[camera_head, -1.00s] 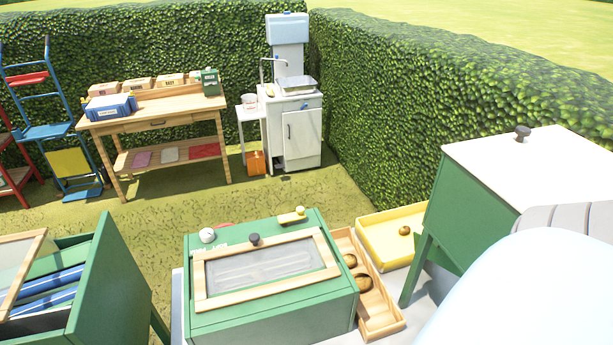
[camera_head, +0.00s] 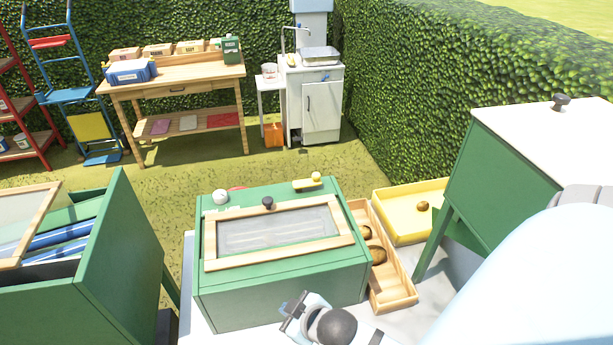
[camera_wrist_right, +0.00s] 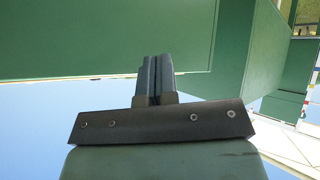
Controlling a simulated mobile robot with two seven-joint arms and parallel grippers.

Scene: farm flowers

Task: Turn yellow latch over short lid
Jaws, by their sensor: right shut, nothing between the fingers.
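The yellow latch (camera_head: 308,183), with a round yellow knob, lies on the far right rim of a green box (camera_head: 280,296). It lies beyond the far edge of the wood-framed, glazed lid (camera_head: 278,231) and appears clear of it. The lid lies closed on the box, with a black knob (camera_head: 268,203) at its far edge. My right gripper (camera_head: 291,311) is low in front of the box, away from the latch. In the right wrist view its fingers (camera_wrist_right: 155,79) are shut and empty, with green panels beyond. My left gripper is out of view.
A white knob (camera_head: 220,196) with a red piece sits on the far left rim. A wooden tray (camera_head: 392,291) with brown round things stands right of the box, beside a yellow tray (camera_head: 408,229). Green cabinets stand at left (camera_head: 118,250) and right (camera_head: 500,180).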

